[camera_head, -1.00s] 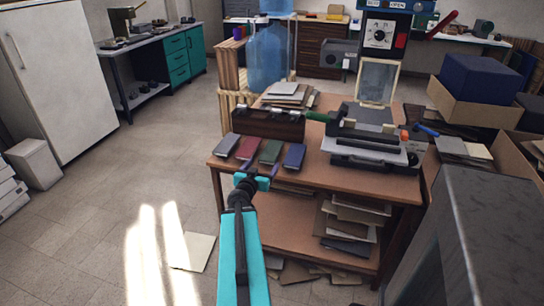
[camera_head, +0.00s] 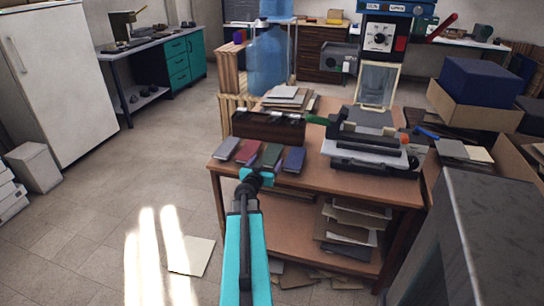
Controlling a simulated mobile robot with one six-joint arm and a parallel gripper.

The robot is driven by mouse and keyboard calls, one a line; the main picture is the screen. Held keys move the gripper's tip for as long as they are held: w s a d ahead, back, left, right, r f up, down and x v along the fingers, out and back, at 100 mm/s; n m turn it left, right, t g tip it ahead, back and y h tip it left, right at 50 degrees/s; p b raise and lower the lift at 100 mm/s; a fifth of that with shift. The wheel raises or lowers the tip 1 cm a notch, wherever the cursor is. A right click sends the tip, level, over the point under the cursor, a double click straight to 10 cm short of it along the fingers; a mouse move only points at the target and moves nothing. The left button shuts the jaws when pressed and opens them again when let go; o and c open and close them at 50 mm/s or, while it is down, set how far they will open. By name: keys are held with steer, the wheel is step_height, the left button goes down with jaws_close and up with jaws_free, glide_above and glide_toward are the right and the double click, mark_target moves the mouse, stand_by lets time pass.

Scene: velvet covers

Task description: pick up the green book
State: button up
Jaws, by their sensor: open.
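The green book (camera_head: 271,154) lies on the wooden table near its front left edge. It is in a row with a grey book (camera_head: 227,148), a red book (camera_head: 248,151) and a blue book (camera_head: 294,159). My gripper (camera_head: 262,174) is at the front of the row, in line with the green book, and covers its near end from this view. My gripper is open, with nothing seen in it. Whether it touches the book cannot be told.
A dark wooden box (camera_head: 268,127) stands right behind the books. A black press machine (camera_head: 375,145) takes up the table's right side. Stacked sheets (camera_head: 287,98) lie at the back. The lower shelf (camera_head: 300,235) holds piled boards. The floor to the left is mostly clear.

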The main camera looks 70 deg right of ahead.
mark_target(271, 155)
steer(key=shift+d, duration=0.1)
steer(key=shift+w+d+f+b, duration=0.15)
steer(key=shift+d+b, duration=0.2)
steer(key=shift+d, duration=2.15)
steer(key=c, duration=1.2)
